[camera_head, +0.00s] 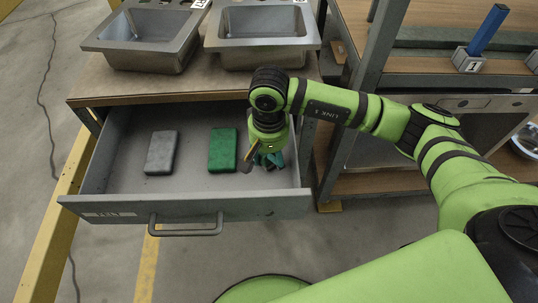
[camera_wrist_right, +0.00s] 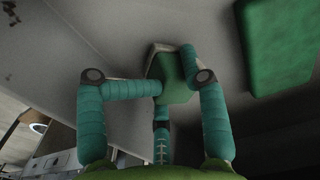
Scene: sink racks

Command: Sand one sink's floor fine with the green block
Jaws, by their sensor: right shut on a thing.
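A green block (camera_head: 223,150) lies flat in the open drawer (camera_head: 95,180), left of my right gripper; it also shows at the upper right of the right wrist view (camera_wrist_right: 275,45). My right gripper (camera_head: 264,160) is low in the drawer's right part. Its teal fingers (camera_wrist_right: 174,68) are shut on a small block (camera_wrist_right: 177,82) with a green face and a pale grey edge. In the head view the fingers mostly hide that held block. Two steel sinks, the left sink (camera_head: 140,58) and the right sink (camera_head: 262,56), stand on the bench above. My left gripper is out of view.
A grey block (camera_head: 161,153) lies at the drawer's left. The drawer front with its handle (camera_head: 186,229) is pulled out below the wooden bench top (camera_head: 120,88). A grey upright (camera_head: 362,80) and a shelf with a blue-handled item (camera_head: 488,30) stand to the right.

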